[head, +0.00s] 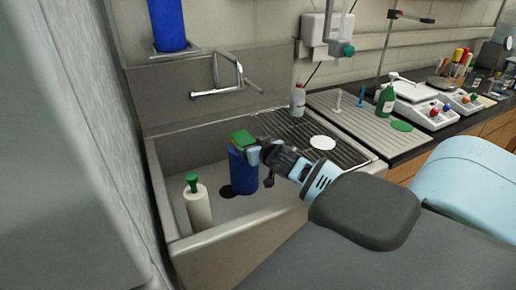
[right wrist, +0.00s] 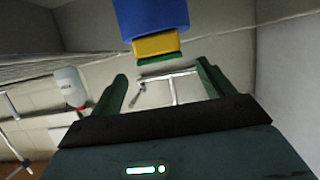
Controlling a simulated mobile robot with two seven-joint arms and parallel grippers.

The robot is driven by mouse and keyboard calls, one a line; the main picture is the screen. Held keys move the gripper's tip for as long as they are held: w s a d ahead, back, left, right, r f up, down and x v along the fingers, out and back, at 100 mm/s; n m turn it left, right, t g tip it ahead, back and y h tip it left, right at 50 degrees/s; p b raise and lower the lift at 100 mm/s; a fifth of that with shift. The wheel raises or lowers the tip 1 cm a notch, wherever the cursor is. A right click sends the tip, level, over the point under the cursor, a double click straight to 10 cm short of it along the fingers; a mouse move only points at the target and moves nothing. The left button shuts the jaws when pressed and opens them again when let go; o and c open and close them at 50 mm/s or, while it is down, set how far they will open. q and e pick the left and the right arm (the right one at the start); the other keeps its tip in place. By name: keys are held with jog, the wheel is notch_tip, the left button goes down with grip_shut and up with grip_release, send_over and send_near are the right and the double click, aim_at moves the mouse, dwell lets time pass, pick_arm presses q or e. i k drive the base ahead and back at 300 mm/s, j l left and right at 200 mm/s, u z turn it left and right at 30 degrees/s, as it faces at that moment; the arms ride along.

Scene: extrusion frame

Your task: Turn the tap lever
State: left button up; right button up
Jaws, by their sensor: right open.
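The metal tap (head: 212,93) is fixed to the back wall above the sink, with thin bent bars; I cannot tell for sure which bar is its lever. In the right wrist view, which looks upside down, the tap (right wrist: 174,88) shows between my finger tips, some distance beyond them. My right gripper (head: 259,148) is open and empty over the sink, in front of and below the tap and apart from it. In the right wrist view my gripper (right wrist: 162,70) has its two dark green fingers spread. My left gripper is not in view.
A blue cylinder with a green top (head: 241,172) stands in the sink close beside my right gripper. A white bottle with a green top (head: 198,208) stands at the sink's left. A red-capped bottle (head: 298,98) stands by the drain rack (head: 281,127). Air before the tap looks clear.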

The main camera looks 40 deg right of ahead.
aim_at(257, 89)
jog(key=z, duration=1.45)
